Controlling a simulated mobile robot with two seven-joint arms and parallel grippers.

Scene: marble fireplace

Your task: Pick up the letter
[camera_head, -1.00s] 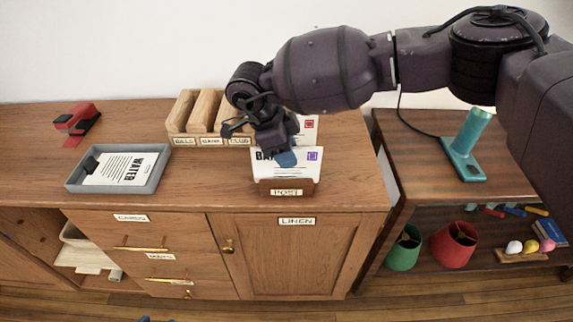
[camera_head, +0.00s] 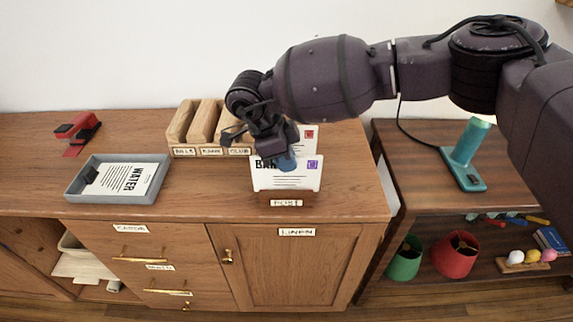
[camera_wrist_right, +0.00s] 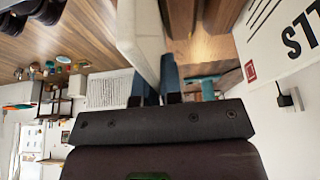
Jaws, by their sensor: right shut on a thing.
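A white letter (camera_head: 268,180) with bold print beginning "BAN" and a purple stamp stands upright at the front of the wooden holder labelled "POST" (camera_head: 268,199). My right gripper (camera_head: 287,160) is at its top edge, one blue fingertip in front of it. In the right wrist view the blue fingers (camera_wrist_right: 158,82) are shut on the white letter (camera_wrist_right: 139,35). A second letter (camera_head: 308,145) with a red stamp stands behind, partly hidden by the gripper; it also shows in the right wrist view (camera_wrist_right: 285,40). My left gripper is not in view.
A wooden sorter (camera_head: 190,152) with labelled slots stands behind, left of the gripper. A grey tray (camera_head: 127,194) holds a "WATER" paper (camera_head: 117,179). A red stapler (camera_head: 78,131) lies at far left. A teal lamp (camera_head: 465,158) stands on the right shelf.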

